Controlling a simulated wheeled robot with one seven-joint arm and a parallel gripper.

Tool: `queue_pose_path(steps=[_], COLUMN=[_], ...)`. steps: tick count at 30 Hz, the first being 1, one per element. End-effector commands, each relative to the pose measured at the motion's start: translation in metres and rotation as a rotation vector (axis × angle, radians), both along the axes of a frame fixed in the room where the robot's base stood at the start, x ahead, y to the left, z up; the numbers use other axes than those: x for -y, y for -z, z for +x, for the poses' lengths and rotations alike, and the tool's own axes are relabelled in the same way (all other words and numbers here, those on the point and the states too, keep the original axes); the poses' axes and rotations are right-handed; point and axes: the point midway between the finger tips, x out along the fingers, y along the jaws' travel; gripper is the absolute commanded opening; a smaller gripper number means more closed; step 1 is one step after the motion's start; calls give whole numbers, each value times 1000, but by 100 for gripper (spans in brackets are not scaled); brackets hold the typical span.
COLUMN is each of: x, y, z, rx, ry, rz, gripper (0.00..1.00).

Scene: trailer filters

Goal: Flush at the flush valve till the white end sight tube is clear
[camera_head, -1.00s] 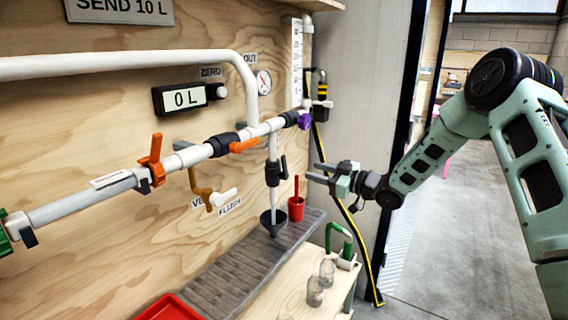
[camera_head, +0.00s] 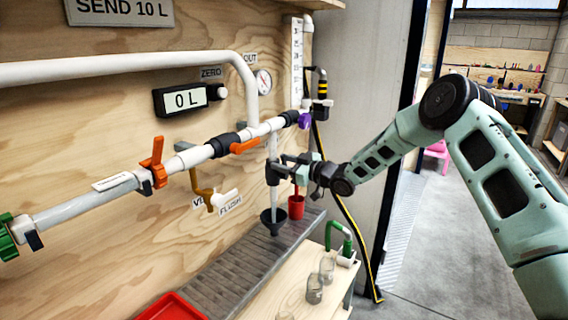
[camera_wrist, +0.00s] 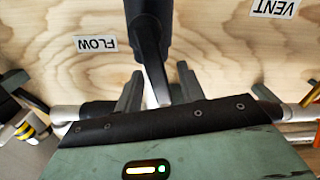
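The FLUSH label (camera_head: 230,205) sits on the plywood wall beside a small white lever (camera_head: 225,197). The black valve (camera_head: 273,172) is on the vertical white pipe above a dark funnel (camera_head: 273,218). My gripper (camera_head: 284,168) is at this valve. In the wrist view, the fingers (camera_wrist: 158,88) are open, one on each side of the valve's black lever (camera_wrist: 150,60), with gaps showing.
An orange lever (camera_head: 152,165) and a purple knob (camera_head: 305,121) are on the main pipe. A display (camera_head: 182,100) reads 0 L. Glass jars (camera_head: 314,290) stand on the wooden bench (camera_head: 280,295). Open floor lies right.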

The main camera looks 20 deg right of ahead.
Motion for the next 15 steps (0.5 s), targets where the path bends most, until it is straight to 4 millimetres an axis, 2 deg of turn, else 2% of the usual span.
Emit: queue_pose_path(steps=[1,5,6,15], x=[0,0,0,-1], y=[0,0,0,2], z=[0,0,0,-1], rx=[0,0,0,14], ry=[0,0,0,-1], rz=[0,0,0,-18], gripper=[39,3,0,0])
